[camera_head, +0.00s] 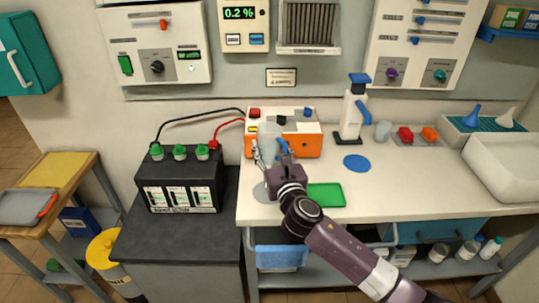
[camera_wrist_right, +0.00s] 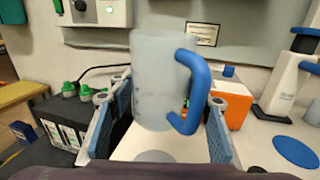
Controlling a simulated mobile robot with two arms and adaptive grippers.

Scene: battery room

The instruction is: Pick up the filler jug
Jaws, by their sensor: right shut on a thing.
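The filler jug is a pale translucent cup with a blue handle. In the right wrist view the jug (camera_wrist_right: 155,85) stands upright between my two finger pads, handle to the right. My right gripper (camera_wrist_right: 160,115) is shut on it. The jug's base shows above a round grey disc (camera_wrist_right: 155,156) on the bench, with a gap between them. In the head view the jug (camera_head: 267,137) is partly hidden by my right gripper (camera_head: 270,152), in front of an orange and white device. My left gripper is not in view.
The orange and white device (camera_head: 312,142) is close behind the jug. A black battery (camera_head: 180,187) with green caps stands left. A green tray (camera_head: 326,195), a blue disc (camera_head: 357,163) and a white bottle (camera_head: 351,115) are to the right. The bench front right is clear.

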